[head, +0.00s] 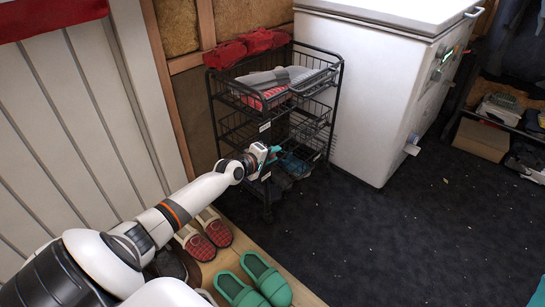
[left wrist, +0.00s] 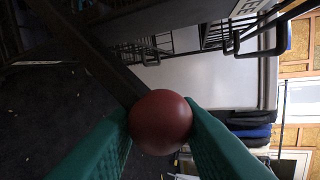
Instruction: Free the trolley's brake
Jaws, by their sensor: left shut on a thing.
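The trolley (head: 236,96) is a black wire-basket cart standing against the wall in the head view. My left gripper (head: 270,158) is at its lower front, close to the near corner post. In the left wrist view, the two green fingers (left wrist: 162,125) are shut on a dark red ball knob (left wrist: 161,120), one finger on each side. A dark bar (left wrist: 85,55) runs from the upper left toward the knob; I cannot tell whether they are joined. The knob cannot be made out in the head view.
A white chest freezer (head: 385,85) stands right of the trolley. Red cloth items (head: 228,54) lie on the trolley's top. Green slippers (head: 262,275) and checked slippers (head: 213,228) sit on a wooden strip in front. The dark carpet (head: 400,240) to the right is clear.

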